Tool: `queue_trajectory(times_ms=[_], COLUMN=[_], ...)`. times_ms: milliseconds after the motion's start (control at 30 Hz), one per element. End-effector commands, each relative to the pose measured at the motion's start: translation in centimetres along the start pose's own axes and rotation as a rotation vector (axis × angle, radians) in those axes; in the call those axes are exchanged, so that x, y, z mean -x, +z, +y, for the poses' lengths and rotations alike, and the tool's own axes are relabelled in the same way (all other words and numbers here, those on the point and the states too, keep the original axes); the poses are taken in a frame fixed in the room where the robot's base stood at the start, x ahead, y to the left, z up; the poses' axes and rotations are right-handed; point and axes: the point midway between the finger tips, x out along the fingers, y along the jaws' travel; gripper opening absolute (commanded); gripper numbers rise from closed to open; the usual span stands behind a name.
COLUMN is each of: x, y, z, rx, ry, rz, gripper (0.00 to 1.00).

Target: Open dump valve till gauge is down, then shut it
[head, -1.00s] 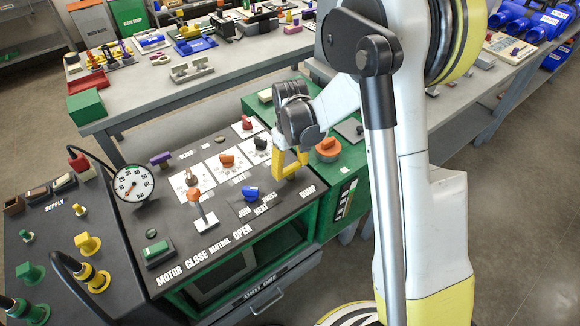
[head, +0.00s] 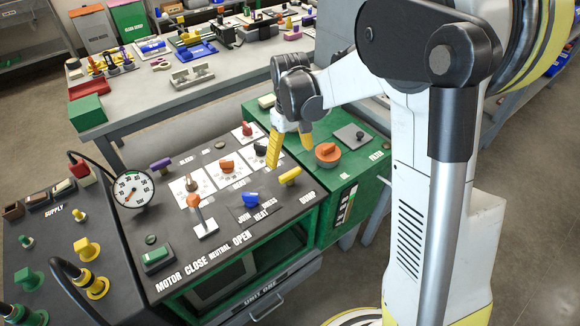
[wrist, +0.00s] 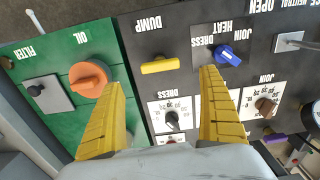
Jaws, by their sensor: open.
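The yellow dump valve handle (head: 290,175) sits on the dark panel by the DUMP label, at the panel's right side. In the wrist view the handle (wrist: 164,65) lies crosswise, between and just beyond the fingertips. My gripper (head: 289,155) is open and empty, with its yellow fingers spread above and behind the handle, apart from it. The fingers also show in the wrist view (wrist: 163,78). The round white gauge (head: 132,189) stands at the panel's left; its needle seems to point to the lower left, near the scale's low end, too small to read exactly.
An orange knob (head: 327,153) stands on the green unit at right. A blue knob (head: 251,199) and an orange-topped lever (head: 196,203) are on the panel. A black knob (wrist: 172,118) lies near the fingers. A bench with parts stands behind.

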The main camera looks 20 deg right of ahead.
Motion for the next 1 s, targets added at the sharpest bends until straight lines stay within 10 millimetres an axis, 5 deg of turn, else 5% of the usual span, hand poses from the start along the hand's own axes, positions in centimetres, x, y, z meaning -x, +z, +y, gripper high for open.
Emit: queue_trajectory(times_ms=[233,833,1000], x=[3.6,4.3,6.8], y=[0.0,0.1,2.2], z=[0.0,-0.1,-0.8], rx=[0.0,-0.002,-0.036], ry=[0.0,0.002,0.021], rz=[0.0,0.005,0.066], gripper=[0.89,0.89,0.89])
